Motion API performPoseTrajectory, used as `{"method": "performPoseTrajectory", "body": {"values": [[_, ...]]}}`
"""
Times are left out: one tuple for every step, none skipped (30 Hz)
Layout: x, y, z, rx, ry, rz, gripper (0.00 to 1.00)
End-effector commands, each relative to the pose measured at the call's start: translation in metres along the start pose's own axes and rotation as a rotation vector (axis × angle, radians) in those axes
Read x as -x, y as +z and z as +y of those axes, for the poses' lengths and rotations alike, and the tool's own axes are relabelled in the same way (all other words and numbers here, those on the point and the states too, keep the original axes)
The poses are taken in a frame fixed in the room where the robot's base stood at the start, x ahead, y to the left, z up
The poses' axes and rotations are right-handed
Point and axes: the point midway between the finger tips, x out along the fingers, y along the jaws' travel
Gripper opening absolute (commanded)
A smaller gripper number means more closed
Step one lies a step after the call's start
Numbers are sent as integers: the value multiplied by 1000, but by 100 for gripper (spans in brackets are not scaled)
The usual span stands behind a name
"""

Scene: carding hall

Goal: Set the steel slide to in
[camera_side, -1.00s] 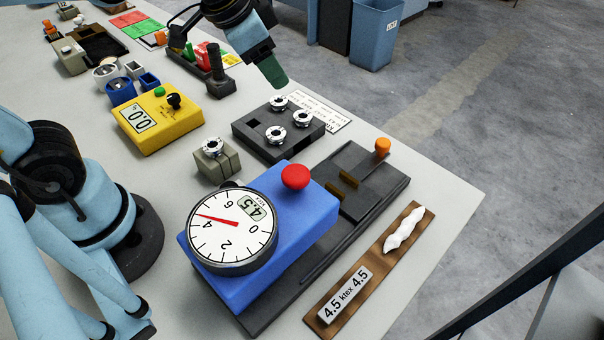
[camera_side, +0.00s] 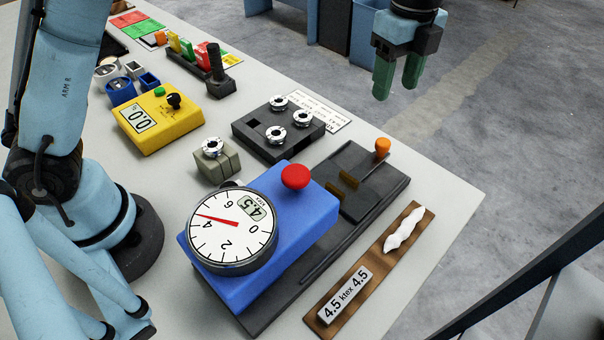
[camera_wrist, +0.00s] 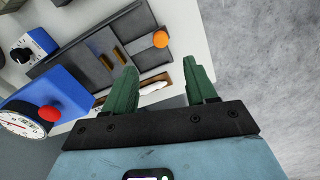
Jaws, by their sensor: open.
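The steel slide (camera_side: 361,203) is a dark block in the channel of the dark base (camera_side: 401,186), beside the blue gauge body (camera_side: 300,222). A thin rod joins it to an orange knob (camera_side: 382,146) at the base's far end. In the wrist view the orange knob (camera_wrist: 160,39) lies just beyond my fingertips, left of the right finger. Two brass-coloured pieces (camera_side: 348,181) sit near the slide. My gripper (camera_side: 396,84) is open and empty, its green fingers pointing down, above and apart from the knob. It also shows in the wrist view (camera_wrist: 161,76).
A red button (camera_side: 295,176) and round dial stand on the blue body. A brown board (camera_side: 349,300) with white fibre (camera_side: 404,229) lies in front. A dark block with metal rings (camera_side: 247,139) and a yellow box (camera_side: 158,120) stand left. The table ends just right of the base.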

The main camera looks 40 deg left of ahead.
Motion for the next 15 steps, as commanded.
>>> {"method": "performPoseTrajectory", "body": {"values": [[-2,-2,-1,-10,4,-1,56],[-3,-2,-1,-13,5,-1,56],[-5,-2,-1,-14,5,-1,56],[-7,-2,-1,-14,5,-1,56],[-10,-2,-1,-14,5,-1,56],[-14,-2,-1,-13,5,-1,56],[-18,-2,-1,-13,5,-1,56],[-22,-2,-1,-13,4,-1,56],[-28,-2,0,-12,4,-1,56],[-34,-2,-1,-12,4,0,56],[-39,-1,-1,-12,4,0,56],[-46,-1,-1,-12,4,0,56],[-51,-1,0,-11,4,0,56],[-57,-1,-1,-11,4,0,56],[-64,-1,-1,-11,3,0,56]]}}
